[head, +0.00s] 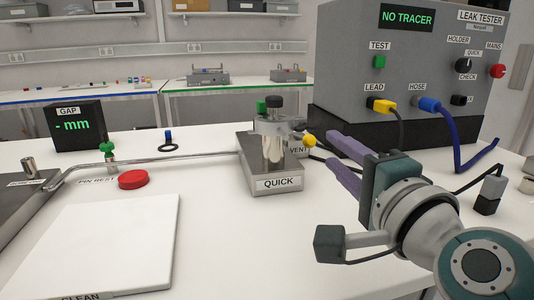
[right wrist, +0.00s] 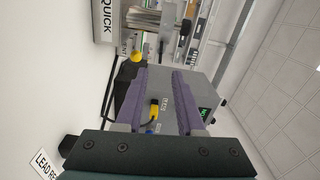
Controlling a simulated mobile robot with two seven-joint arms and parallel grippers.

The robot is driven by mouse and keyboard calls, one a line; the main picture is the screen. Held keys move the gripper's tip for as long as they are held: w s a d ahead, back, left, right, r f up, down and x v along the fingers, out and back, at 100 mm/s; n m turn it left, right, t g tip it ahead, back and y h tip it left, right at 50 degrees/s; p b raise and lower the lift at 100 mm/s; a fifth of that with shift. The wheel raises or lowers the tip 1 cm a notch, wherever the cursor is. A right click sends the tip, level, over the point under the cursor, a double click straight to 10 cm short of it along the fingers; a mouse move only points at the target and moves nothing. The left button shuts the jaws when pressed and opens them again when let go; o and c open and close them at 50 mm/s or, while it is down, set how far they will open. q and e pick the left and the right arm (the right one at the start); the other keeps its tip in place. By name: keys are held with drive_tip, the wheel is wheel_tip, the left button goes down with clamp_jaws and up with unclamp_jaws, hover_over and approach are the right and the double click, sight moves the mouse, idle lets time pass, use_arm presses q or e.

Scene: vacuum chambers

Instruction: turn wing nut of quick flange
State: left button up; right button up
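The quick flange (head: 272,140) is a metal cylinder with a dark knob on top, on a grey block labelled QUICK (head: 276,184). A small grey part (head: 298,125) sticks out at its right side; I cannot tell whether it is the wing nut. My right gripper (head: 331,149) has purple fingers, is open and empty, and points at the flange from the right, apart from it. In the right wrist view, the gripper (right wrist: 160,71) shows a gap between its fingers, and the QUICK block (right wrist: 106,20) is at the upper left. My left gripper is not in view.
A yellow knob (head: 309,140) by the VENT label stands between flange and gripper. The leak tester (head: 420,60) stands behind, with a yellow lead plug (head: 381,105) and blue hose (head: 458,140).

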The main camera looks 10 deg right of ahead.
sight(307, 128)
drive_tip(key=shift+w+a+b, duration=0.15)
drive_tip(key=shift+w+b, duration=2)
drive_tip(key=shift+w, duration=2.65)
clamp_jaws()
